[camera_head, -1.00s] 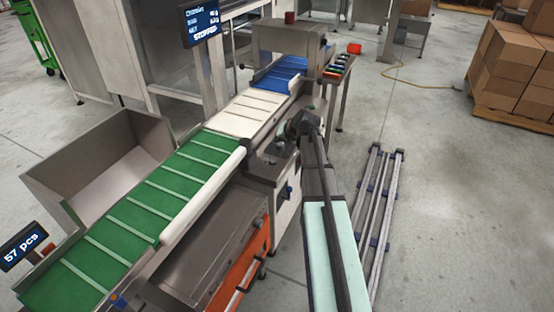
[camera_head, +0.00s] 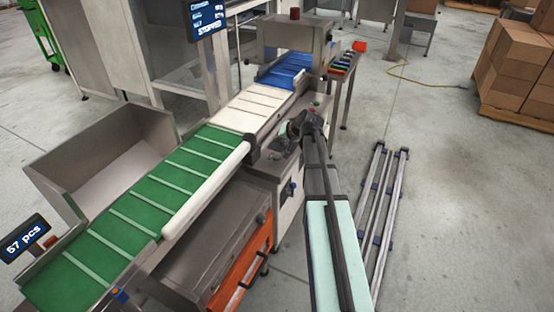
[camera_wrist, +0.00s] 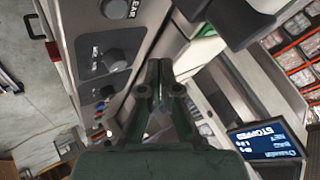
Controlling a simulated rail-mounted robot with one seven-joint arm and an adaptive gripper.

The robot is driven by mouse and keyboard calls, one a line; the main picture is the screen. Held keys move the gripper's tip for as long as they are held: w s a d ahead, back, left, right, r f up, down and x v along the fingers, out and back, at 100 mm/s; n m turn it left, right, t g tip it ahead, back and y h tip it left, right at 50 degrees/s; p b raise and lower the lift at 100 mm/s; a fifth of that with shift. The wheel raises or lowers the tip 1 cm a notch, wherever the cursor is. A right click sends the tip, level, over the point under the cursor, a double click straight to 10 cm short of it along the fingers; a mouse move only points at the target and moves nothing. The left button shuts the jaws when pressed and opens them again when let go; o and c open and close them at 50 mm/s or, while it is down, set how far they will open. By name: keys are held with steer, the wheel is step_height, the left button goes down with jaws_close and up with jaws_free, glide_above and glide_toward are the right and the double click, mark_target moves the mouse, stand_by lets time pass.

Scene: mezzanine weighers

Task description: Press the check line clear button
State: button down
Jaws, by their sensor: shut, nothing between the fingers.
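In the wrist view a grey control panel (camera_wrist: 82,22) runs down the left side. A dark round button (camera_wrist: 115,8) sits at the top edge, partly cut off, beside a label ending in "EAR". A black knob (camera_wrist: 114,60) lies below it on the panel. My gripper (camera_wrist: 157,64) is shut and empty, its fingertips to the right of the knob and below the button in the picture. In the head view my gripper (camera_head: 287,129) is over the machine's side by the white belt (camera_head: 247,108); my arm hides part of the panel there.
A display reading STOPPED (camera_head: 206,16) stands behind the belts; it also shows in the wrist view (camera_wrist: 262,140). A green belt (camera_head: 135,215) runs to the front left, beside a metal bin (camera_head: 75,165). Floor rails (camera_head: 385,215) lie right of my arm, with open floor beyond.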

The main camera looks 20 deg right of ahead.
mark_target(278, 157)
steer(key=shift+f+b, duration=1.45)
steer(key=shift+f, duration=1.6)
steer(key=shift+f, duration=0.15)
steer(key=shift+f+b, duration=0.3)
steer(key=shift+f, duration=0.4)
steer(key=shift+r, duration=0.85)
steer(key=shift+r+p, duration=0.1)
steer(key=shift+p, duration=0.2)
steer(key=shift+r+p, duration=1.3)
steer(key=shift+r, duration=1.15)
